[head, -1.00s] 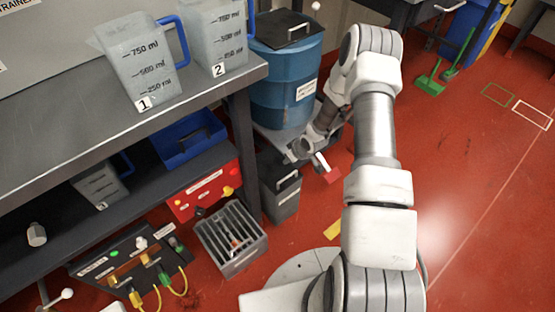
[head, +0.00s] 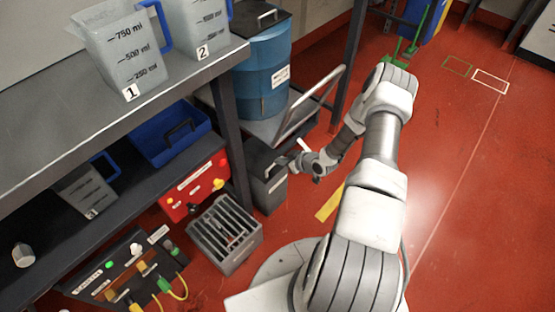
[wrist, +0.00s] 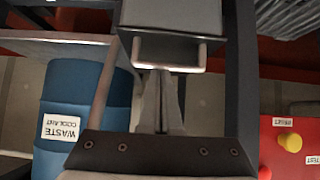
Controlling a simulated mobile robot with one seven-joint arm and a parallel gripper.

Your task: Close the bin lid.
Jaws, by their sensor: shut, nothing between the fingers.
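The dark grey bin (head: 268,190) stands on the floor beside the bench leg, below the blue drum. A pale handle shows at its top. I cannot tell from here how far its lid (head: 262,156) stands open. My gripper (head: 292,165) is at the bin's upper right edge, close to the handle. In the wrist view my gripper (wrist: 158,76) is shut and empty, its fingertips just below a pale U-shaped handle (wrist: 170,68) on a grey box-like part. Whether they touch it is unclear.
The blue waste coolant drum (head: 262,75) stands on a cart with a tilted push handle (head: 312,102). The bench leg (head: 234,150) is close on the bin's left. A slatted grey crate (head: 225,235) and a red panel (head: 193,187) are nearby. Red floor to the right is free.

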